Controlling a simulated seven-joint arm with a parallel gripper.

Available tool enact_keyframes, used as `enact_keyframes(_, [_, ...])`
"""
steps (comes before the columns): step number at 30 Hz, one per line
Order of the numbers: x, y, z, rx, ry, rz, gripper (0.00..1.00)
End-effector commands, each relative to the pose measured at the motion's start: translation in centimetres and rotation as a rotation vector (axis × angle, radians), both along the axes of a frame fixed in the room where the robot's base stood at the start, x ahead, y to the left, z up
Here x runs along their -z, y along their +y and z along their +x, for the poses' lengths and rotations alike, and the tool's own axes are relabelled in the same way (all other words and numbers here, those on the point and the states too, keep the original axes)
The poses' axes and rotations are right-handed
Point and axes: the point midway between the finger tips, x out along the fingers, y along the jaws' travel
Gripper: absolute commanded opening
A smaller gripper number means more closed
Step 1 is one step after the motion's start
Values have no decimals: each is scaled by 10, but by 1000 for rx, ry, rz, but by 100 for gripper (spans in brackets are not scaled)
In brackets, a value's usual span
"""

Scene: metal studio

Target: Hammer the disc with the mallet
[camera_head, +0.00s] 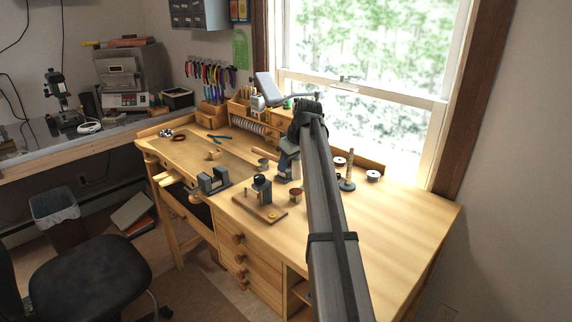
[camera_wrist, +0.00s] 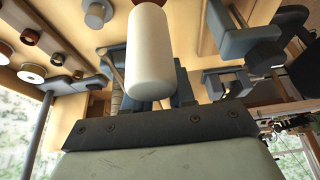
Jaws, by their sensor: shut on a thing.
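My gripper (camera_head: 289,163) is over the middle of the bench, at the end of my arm. In the wrist view it is shut on the mallet, whose white cylindrical head (camera_wrist: 149,52) shows close to the camera with a reddish-brown end at the top edge. The blue-grey fingers are mostly hidden behind the head. In the head view my arm and gripper largely cover the mallet. A small yellow disc (camera_head: 272,214) lies on the front part of a wooden board (camera_head: 250,208), left of and in front of my gripper. A dark block (camera_head: 262,187) stands on that board.
A vise (camera_head: 213,181) is at the bench's front edge, left of the board. A grey post on a round base (camera_head: 347,184) and spools (camera_head: 372,176) are right of my gripper. Tool racks (camera_head: 245,115) line the back. The right of the bench top is clear.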

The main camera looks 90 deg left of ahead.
Motion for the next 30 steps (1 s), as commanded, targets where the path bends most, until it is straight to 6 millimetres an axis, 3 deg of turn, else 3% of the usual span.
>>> enact_keyframes(4, [17,-1,0,1,0,-2,0])
enact_keyframes(9, [54,-1,0,1,0,-2,0])
enact_keyframes(14, [42,1,0,0,0,1,0])
enact_keyframes(21, [10,1,0,0,0,1,0])
enact_keyframes(30, [7,0,0,0,1,1,0])
